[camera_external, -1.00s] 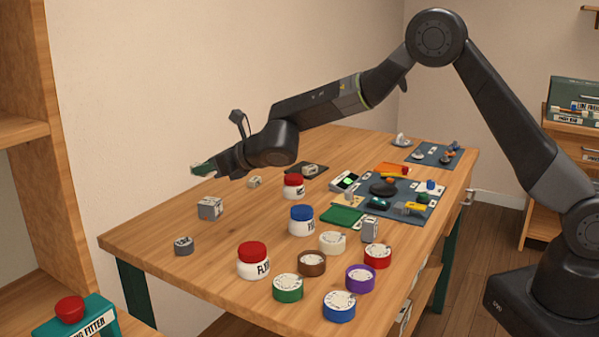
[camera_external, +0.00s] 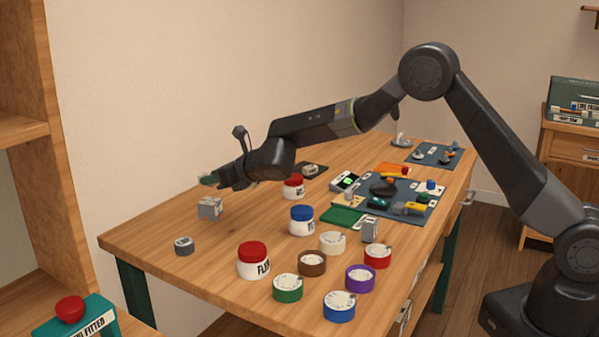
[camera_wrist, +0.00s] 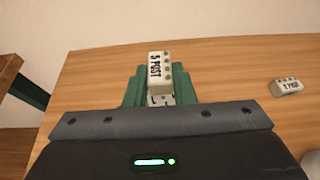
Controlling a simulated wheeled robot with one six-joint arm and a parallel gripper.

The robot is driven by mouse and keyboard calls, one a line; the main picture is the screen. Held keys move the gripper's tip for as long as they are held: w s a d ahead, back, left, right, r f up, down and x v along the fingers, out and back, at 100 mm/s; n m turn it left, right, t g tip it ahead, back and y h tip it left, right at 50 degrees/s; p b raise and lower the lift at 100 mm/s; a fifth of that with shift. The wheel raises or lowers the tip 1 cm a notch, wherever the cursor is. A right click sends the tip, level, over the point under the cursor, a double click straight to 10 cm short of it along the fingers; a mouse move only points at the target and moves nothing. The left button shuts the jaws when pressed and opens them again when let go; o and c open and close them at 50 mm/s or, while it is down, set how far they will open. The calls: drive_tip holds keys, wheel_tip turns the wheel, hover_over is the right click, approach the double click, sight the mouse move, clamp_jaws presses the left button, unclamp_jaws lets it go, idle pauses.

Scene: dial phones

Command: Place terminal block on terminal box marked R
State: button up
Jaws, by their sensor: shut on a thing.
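My gripper (camera_wrist: 160,90) has green fingers and is shut on a cream terminal block (camera_wrist: 160,68) lettered "5 POST", with a row of dark round holes. In the external view my gripper (camera_external: 209,180) is above the table's far left part, just above and behind a small grey box (camera_external: 209,208); the held block cannot be made out there. A second cream block (camera_wrist: 287,87) with small lettering lies on the table to the right in the wrist view. Another grey box (camera_external: 370,230) stands near the table's middle. I cannot read an R on either box.
Red-lidded (camera_external: 253,260) and blue-lidded (camera_external: 302,220) jars and several coloured round tins (camera_external: 339,306) stand on the wooden table (camera_external: 190,270). A dark grey round piece (camera_external: 184,246) lies at the left. A blue mat (camera_external: 425,205) holds small parts. The front left is mostly clear.

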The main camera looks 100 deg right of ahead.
sight(216, 203)
drive_tip(key=shift+f+b, duration=1.75)
drive_tip(key=shift+f, duration=0.45)
drive_tip(key=shift+f, duration=0.15)
drive_tip(key=o, duration=1)
drive_tip(key=shift+s+a+r+b, duration=0.3)
drive_tip(key=shift+s+a+b, duration=0.05)
drive_tip(key=shift+a+b, duration=0.1)
drive_tip(key=b+v, duration=0.3)
drive_tip(key=v, duration=0.8)
